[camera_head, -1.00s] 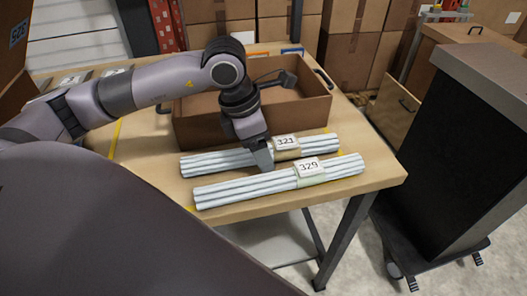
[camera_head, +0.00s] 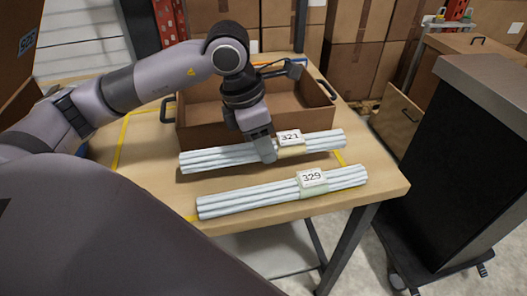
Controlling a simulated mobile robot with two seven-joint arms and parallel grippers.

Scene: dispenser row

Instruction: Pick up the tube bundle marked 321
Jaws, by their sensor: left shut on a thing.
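The tube bundle marked 321 (camera_head: 222,157) is a set of long white tubes with a pale band and a white label. My left gripper (camera_head: 268,157) is shut on it just left of the label, and the bundle appears held a little above the table. The fingers hide a short part of the tubes. The tube bundle marked 329 (camera_head: 250,199) lies on the table in front of it, apart from it. My right gripper is not in view.
A brown open box (camera_head: 310,113) with dark handles stands right behind the held bundle. The wooden table (camera_head: 150,170) has yellow tape lines and ends at the right. A dark cabinet (camera_head: 450,180) stands beyond that edge. Cardboard boxes (camera_head: 355,60) are stacked behind.

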